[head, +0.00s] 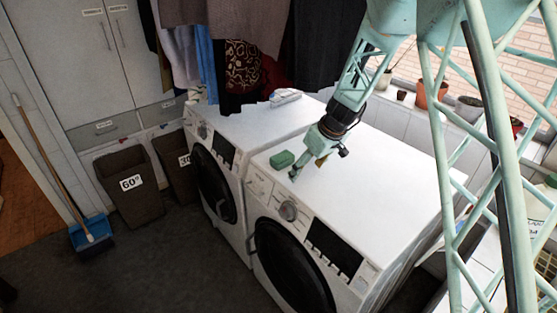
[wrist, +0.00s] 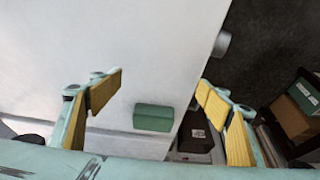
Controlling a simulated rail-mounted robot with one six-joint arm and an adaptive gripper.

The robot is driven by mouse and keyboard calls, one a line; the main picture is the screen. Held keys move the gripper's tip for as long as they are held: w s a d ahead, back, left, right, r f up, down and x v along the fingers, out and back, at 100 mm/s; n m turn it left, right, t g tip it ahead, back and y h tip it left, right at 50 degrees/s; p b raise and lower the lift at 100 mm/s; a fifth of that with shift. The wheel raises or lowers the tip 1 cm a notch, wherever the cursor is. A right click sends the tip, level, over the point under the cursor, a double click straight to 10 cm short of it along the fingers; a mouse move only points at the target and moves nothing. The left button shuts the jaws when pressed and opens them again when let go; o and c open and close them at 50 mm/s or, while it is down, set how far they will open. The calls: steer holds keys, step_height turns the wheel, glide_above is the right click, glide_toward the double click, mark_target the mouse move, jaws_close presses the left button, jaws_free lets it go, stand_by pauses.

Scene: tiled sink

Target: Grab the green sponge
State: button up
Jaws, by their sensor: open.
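The green sponge (head: 282,159) lies on the white top of the right-hand washing machine (head: 375,170), near its front left corner. It also shows in the wrist view (wrist: 153,117) as a green block on the white surface, close to the machine's edge. My gripper (head: 297,172) is just to the right of the sponge and apart from it in the head view. In the wrist view my gripper (wrist: 160,95) has its two yellow-padded fingers spread wide and empty, with the sponge lying between them in the picture. I cannot tell the exact height of the fingertips above the top.
A second washing machine (head: 250,122) stands to the left, with a white item (head: 285,97) on its top. Clothes (head: 245,50) hang above it. Brown bins (head: 130,185) stand on the floor. Potted plants (head: 432,95) line the windowsill. The machine top around the sponge is clear.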

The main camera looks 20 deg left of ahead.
mark_target(285, 158)
stand_by(0.3)
steer(key=shift+w+a+p, duration=0.5)
steer(key=shift+w+a, duration=0.25)
steer(key=shift+a, duration=0.5)
steer(key=shift+w+a+p, duration=0.45)
steer(key=shift+w+a, duration=0.3)
steer(key=shift+a, duration=0.5)
steer(key=shift+w+a+p, duration=0.5)
steer(key=shift+w+a, duration=0.25)
steer(key=shift+a, duration=0.5)
steer(key=shift+a, duration=0.1)
steer(key=shift+w+a+p, duration=0.3)
steer(key=shift+w+a, duration=0.05)
steer(key=shift+a, duration=0.25)
steer(key=shift+w+a+p, duration=0.25)
steer(key=shift+w+a, duration=0.1)
steer(key=shift+a, duration=0.25)
steer(key=shift+x, duration=1.55)
steer(key=shift+c, duration=0.7)
steer(key=c, duration=0.6)
